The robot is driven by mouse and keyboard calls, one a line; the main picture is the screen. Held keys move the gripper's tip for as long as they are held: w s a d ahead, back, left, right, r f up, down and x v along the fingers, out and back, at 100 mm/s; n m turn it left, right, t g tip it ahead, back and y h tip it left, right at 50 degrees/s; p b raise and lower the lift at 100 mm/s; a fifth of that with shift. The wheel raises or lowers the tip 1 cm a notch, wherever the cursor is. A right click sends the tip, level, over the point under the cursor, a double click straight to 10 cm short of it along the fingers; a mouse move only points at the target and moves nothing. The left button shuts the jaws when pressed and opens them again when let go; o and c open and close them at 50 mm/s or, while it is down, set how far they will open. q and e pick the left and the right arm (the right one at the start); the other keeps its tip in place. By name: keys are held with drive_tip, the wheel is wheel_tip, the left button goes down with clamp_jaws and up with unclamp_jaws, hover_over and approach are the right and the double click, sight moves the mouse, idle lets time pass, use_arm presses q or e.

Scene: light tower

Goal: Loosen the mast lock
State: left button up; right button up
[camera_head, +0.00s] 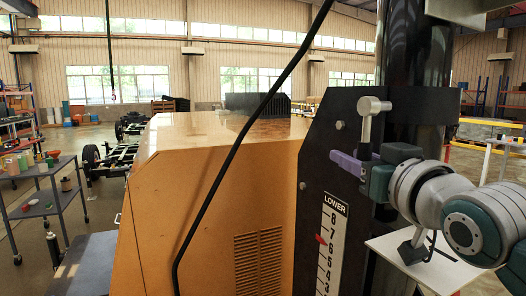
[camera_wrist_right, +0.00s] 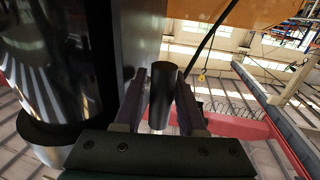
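The mast lock is a silver lever (camera_head: 366,130) with a round cross-piece on top, on the dark mast plate (camera_head: 318,170). The lever hangs down from the cross-piece. My right gripper (camera_head: 347,163) has purple fingers and is at the lever's lower end. In the right wrist view a dark cylinder (camera_wrist_right: 162,92), which looks like the lever, stands between the two fingers of my right gripper (camera_wrist_right: 163,100). The fingers are close to it on both sides; whether they press on it I cannot tell. My left gripper is not in view.
The orange tower housing (camera_head: 210,190) fills the middle. A black cable (camera_head: 245,125) crosses in front of it. The dark mast cylinder (camera_head: 415,90) rises behind my right wrist. A white scale marked LOWER (camera_head: 331,240) is below the lock. A grey cart (camera_head: 45,200) stands left.

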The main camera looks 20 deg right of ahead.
drive_tip(key=shift+w, duration=0.25)
drive_tip(key=shift+c, duration=0.2)
drive_tip(key=shift+s, duration=0.1)
clamp_jaws()
idle(1.0)
